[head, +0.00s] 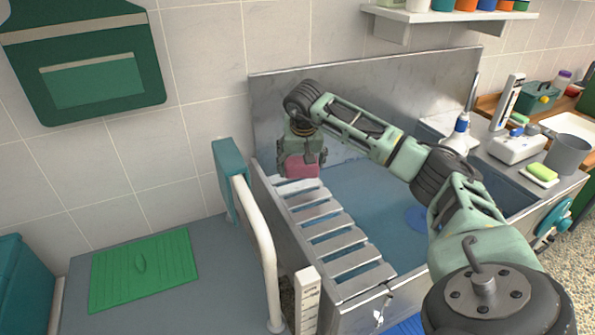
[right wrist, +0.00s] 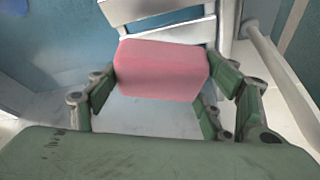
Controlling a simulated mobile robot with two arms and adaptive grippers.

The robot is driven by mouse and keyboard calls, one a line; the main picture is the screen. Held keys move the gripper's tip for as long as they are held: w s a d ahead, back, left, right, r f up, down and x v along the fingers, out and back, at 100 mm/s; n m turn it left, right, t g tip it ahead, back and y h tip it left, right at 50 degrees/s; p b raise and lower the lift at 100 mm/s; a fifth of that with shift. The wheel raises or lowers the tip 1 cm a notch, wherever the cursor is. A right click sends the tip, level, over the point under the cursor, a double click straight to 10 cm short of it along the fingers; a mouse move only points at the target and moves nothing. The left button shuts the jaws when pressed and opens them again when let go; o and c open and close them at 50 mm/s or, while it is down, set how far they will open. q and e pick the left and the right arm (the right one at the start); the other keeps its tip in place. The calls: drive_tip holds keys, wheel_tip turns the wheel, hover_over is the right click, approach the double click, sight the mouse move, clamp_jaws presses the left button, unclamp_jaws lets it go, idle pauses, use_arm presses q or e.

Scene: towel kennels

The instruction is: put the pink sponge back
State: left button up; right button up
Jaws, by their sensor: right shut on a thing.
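The pink sponge (head: 299,168) is a block held between the fingers of my right gripper (head: 302,160). In the head view it hangs above the far end of the slatted rack in the blue-floored tub (head: 345,190). In the right wrist view the pink sponge (right wrist: 161,70) sits between the green finger pads of my right gripper (right wrist: 165,85), with pale slats behind it. Whether it touches the slats is hard to tell. My left gripper does not show.
The slatted rack (head: 330,226) spans the tub's left side. A white rail (head: 262,240) and teal post stand left of it. At right, a counter holds a spray bottle (head: 460,130), a green sponge on a white dish (head: 541,173) and a grey bucket (head: 567,155). A green mat (head: 145,268) lies at left.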

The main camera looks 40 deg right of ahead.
sight(298, 174)
drive_tip(key=shift+w+a+f, duration=0.15)
drive_tip(key=shift+w+f, duration=0.3)
drive_tip(key=shift+w, duration=0.1)
wheel_tip(298, 174, down, 3)
drive_tip(key=shift+f+p, duration=0.15)
drive_tip(key=shift+p, duration=0.35)
drive_tip(key=shift+f, duration=0.25)
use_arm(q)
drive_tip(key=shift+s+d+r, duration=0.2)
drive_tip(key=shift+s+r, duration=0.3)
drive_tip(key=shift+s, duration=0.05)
use_arm(e)
drive_tip(key=shift+f, duration=0.15)
drive_tip(key=o, duration=1.1)
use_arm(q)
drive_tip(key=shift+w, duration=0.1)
